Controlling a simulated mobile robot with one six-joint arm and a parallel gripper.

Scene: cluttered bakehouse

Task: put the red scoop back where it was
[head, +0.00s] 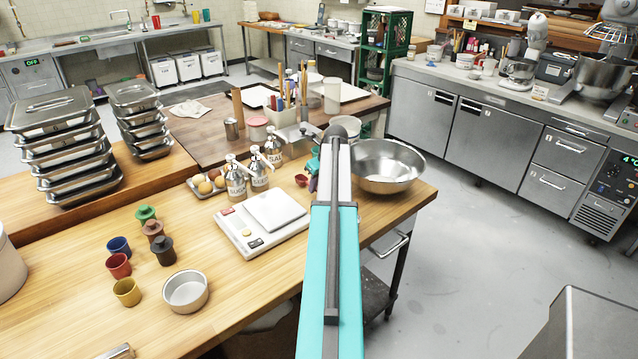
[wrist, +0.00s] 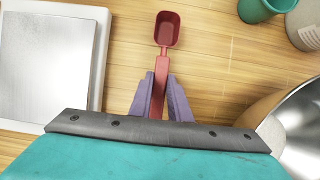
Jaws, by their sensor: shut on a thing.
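The red scoop (wrist: 167,32) is in the wrist view, its bowl pointing away from my gripper and its handle running back between the fingers. My gripper (wrist: 160,80) has two purple fingers shut on the handle, one on each side. In the head view the scoop's red bowl (head: 301,180) shows just left of my arm, over the wooden worktop (head: 400,203); my arm hides most of the rest. I cannot tell whether the scoop touches the wood or is held slightly above it.
A white scale (head: 262,222) stands left of the scoop, also in the wrist view (wrist: 52,62). A steel bowl (head: 385,168) is close on the right. Labelled shakers (head: 258,178) stand behind the scale. Bare wood lies around the scoop.

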